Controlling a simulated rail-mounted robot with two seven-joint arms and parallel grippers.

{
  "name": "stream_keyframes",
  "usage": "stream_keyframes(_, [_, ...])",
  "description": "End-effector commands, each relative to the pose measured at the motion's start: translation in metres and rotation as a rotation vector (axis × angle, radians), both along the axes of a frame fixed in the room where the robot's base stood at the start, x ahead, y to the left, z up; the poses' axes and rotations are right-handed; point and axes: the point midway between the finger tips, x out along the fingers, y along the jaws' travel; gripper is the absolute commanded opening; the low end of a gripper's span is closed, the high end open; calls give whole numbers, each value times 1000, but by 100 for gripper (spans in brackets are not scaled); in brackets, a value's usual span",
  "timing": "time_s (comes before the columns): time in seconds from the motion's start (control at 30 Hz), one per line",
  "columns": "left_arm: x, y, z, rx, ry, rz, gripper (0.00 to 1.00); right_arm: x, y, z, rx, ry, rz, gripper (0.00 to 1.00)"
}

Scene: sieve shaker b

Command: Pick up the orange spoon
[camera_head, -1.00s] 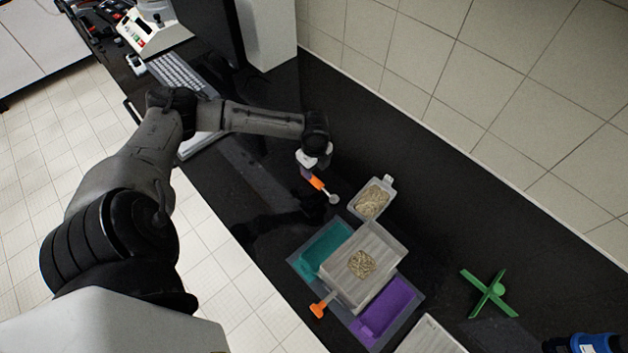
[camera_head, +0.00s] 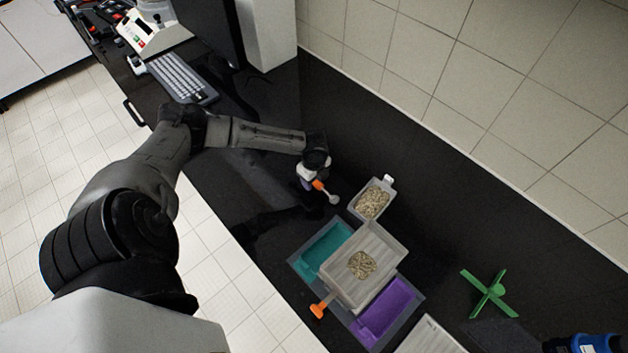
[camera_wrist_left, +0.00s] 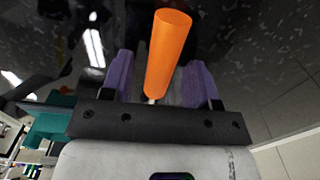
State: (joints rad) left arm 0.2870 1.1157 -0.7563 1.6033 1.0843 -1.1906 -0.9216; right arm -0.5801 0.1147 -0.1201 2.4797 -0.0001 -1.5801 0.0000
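The orange spoon (camera_head: 319,186) is at the bench's middle in the head view, its pale round bowl pointing right, near a small tray of grains. My left gripper (camera_head: 306,184) is at its handle end. In the left wrist view, the orange handle (camera_wrist_left: 167,50) shows between the two purple fingers of my left gripper (camera_wrist_left: 160,80). The fingers stand apart, with a gap on the left side of the handle; contact on the right is unclear. The spoon's bowl is hidden in the wrist view.
A small grain tray (camera_head: 386,183) stands right of the spoon. A larger tray (camera_head: 343,282) with grains sits between teal (camera_head: 322,248) and purple (camera_head: 384,308) compartments. Another orange-handled tool (camera_head: 319,308) is beside it. A green cross (camera_head: 489,293) lies right.

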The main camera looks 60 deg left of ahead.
Motion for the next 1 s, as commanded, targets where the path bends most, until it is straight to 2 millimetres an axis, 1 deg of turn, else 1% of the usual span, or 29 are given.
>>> stream_keyframes(0.03, [0, 0, 0, 0, 0, 0, 50, 0, 0, 0, -1, 0, 1, 43])
stream_keyframes(0.07, [0, 0, 0, 0, 0, 0, 47, 0, 0, 0, -1, 0, 1, 43])
stream_keyframes(0.5, [0, 0, 0, 0, 0, 0, 5, 0, -3, 0, -10, 1, 6, 43])
stream_keyframes(0.57, [0, 0, 0, 0, 0, 0, 0, 0, -3, 0, -10, 1, 6, 43])
stream_keyframes(0.83, [0, 0, 3, 0, -1, 0, 0, 0, -2, 0, -7, 0, 4, 43])
stream_keyframes(0.93, [0, 1, 9, 2, -2, 0, 0, 0, -1, 0, -4, 0, 3, 43])
stream_keyframes(1.0, [1, 1, 17, 2, -3, 0, 0, 0, -1, 1, -3, 0, 2, 43])
